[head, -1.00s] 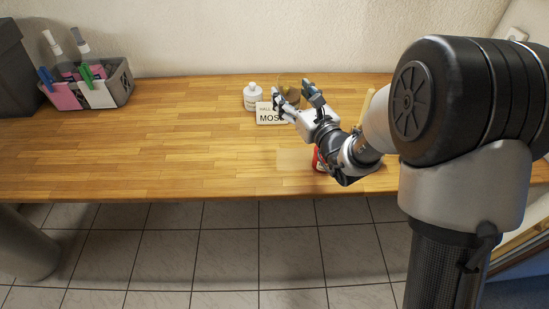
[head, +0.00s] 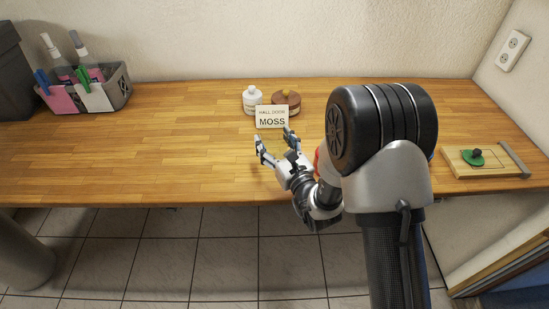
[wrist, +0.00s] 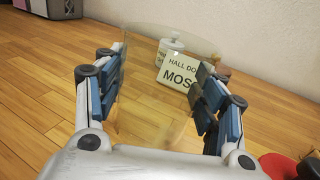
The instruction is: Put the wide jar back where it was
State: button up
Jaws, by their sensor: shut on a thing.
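The wide jar (wrist: 158,115) is clear glass and stands between my fingers in the wrist view, with the wood and the sign showing through it. My gripper (head: 276,140) is shut on the jar's sides, its fingers still wide apart. In the head view the jar can hardly be made out. My gripper is over the front half of the worktop, in front of the sign. Whether the jar's base touches the wood I cannot tell.
A "MOSS" sign (head: 271,117) stands ahead, with a white bottle (head: 252,99) and a brown round pot (head: 286,98) behind it. A red thing (wrist: 278,166) is close at right. A board (head: 487,162) lies far right; a grey caddy (head: 119,88) stands left. The worktop's left-middle is clear.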

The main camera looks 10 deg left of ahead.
jog(key=shift+f+b, duration=0.7)
jog(key=shift+f, duration=1.7)
jog(key=shift+f, duration=0.1)
jog(key=shift+f, duration=0.15)
jog(key=o, duration=1.7)
